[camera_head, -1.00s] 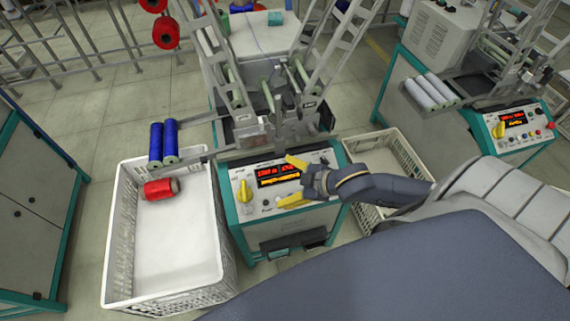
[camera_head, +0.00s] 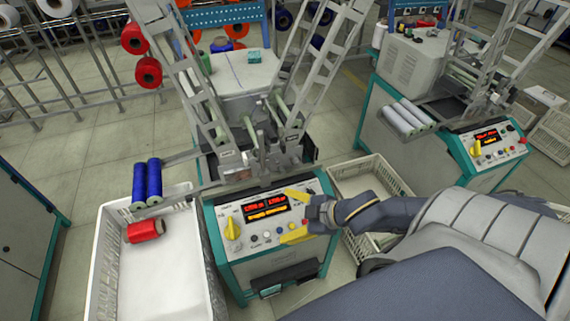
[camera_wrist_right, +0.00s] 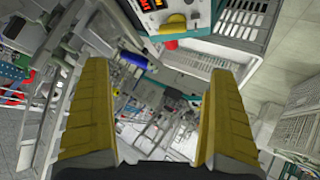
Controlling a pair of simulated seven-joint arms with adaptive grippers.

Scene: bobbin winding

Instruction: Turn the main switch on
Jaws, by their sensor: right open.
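The winding machine's control panel (camera_head: 268,222) faces me at the centre of the head view, with lit red and orange displays. A yellow rotary knob (camera_head: 232,228), which looks like the main switch, stands upright on the panel's left side. My right gripper (camera_head: 297,214), with yellow fingers, is open and empty in front of the panel's right part, to the right of the knob. The fingers cover part of the panel. In the right wrist view the fingers are wide apart; a yellow knob (camera_wrist_right: 173,25) shows at the top, but I cannot tell which machine it belongs to. My left gripper is not in view.
A white crate (camera_head: 103,270) stands left of the machine; a red spool (camera_head: 146,231) and blue spools (camera_head: 147,182) are at its back end. Another crate (camera_head: 347,172) is on the right, behind my right arm. A second machine's panel (camera_head: 488,143) stands farther right.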

